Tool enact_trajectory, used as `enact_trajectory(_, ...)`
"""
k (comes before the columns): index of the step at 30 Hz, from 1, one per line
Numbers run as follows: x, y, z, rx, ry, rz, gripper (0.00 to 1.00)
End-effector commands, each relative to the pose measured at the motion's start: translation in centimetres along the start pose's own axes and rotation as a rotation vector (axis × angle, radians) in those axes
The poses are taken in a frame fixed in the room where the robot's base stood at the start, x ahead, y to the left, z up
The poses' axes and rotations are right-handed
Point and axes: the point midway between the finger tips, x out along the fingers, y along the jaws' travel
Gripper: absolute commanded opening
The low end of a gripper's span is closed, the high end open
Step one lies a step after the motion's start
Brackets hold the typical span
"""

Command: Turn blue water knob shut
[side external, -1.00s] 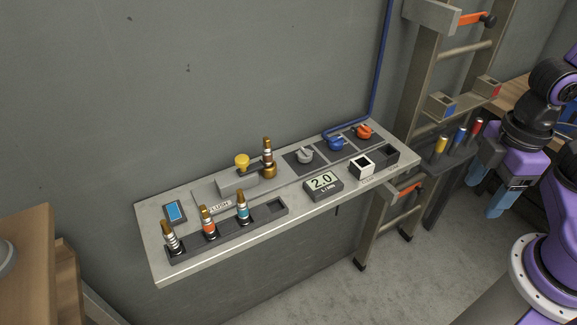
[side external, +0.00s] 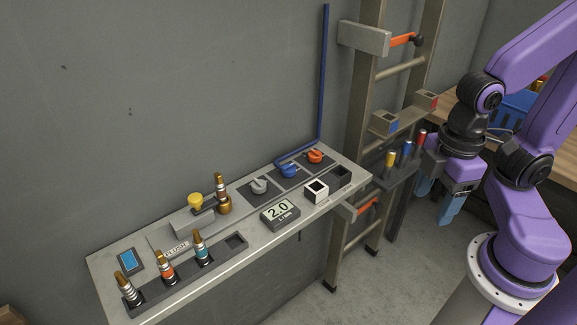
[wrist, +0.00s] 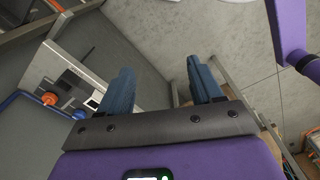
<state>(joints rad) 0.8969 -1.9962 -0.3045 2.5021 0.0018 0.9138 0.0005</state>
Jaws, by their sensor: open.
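The blue water knob (side external: 290,171) sits on a dark square plate on the wall shelf, between a grey knob (side external: 259,187) and an orange knob (side external: 315,156). A blue pipe (side external: 323,80) runs down the wall to it. My gripper (side external: 449,208) hangs to the right of the shelf, well apart from the knob, with its blue fingers pointing down. In the wrist view my gripper (wrist: 160,85) is open and empty.
A ladder (side external: 345,190) and a holder with coloured handles (side external: 405,160) stand between the shelf and my gripper.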

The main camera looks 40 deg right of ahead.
Motion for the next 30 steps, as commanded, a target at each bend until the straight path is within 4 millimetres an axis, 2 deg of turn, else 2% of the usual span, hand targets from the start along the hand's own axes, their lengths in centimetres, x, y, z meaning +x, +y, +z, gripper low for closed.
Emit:
enact_trajectory(5, -0.2, 0.4, -0.7, 0.038, 0.0, 0.001, 0.65)
enact_trajectory(11, -1.2, 2.9, -4.4, 0.263, -0.004, 0.004, 0.65)
enact_trajectory(21, -2.9, 9.5, -11.8, 0.771, -0.009, 0.011, 0.65)
enact_trajectory(30, -3.9, 16.3, -16.6, 1.217, -0.013, 0.018, 0.65)
